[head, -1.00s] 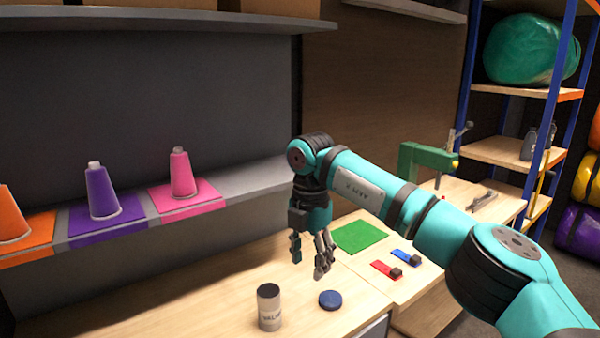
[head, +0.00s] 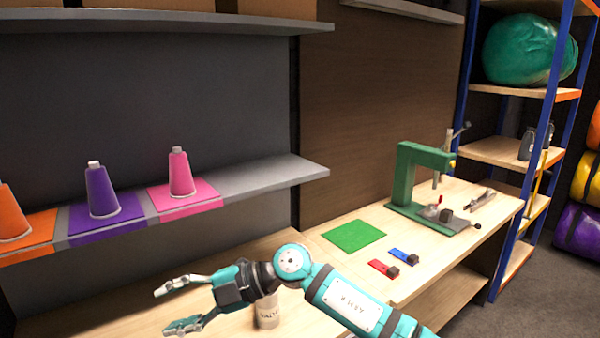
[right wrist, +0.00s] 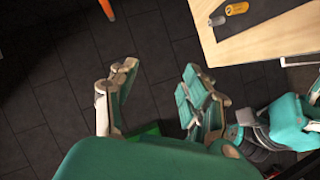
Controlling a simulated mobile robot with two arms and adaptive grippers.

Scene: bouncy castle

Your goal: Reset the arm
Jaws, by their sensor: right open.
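My right arm comes in from the lower right in the head view. My right gripper (head: 178,306) is open and empty, low over the front of the workbench, with its fingers pointing left. In the right wrist view its two fingers (right wrist: 160,105) stand wide apart with dark floor tiles behind them. A labelled can (head: 267,312) stands on the bench, partly hidden behind my right wrist. My left gripper does not show in the head view.
The shelf (head: 270,178) holds orange, purple (head: 101,192) and pink (head: 181,172) cones on matching mats. The bench has a green mat (head: 354,236), red (head: 380,267) and blue (head: 402,255) pieces, and a green press (head: 405,175). A storage rack (head: 505,151) stands at right.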

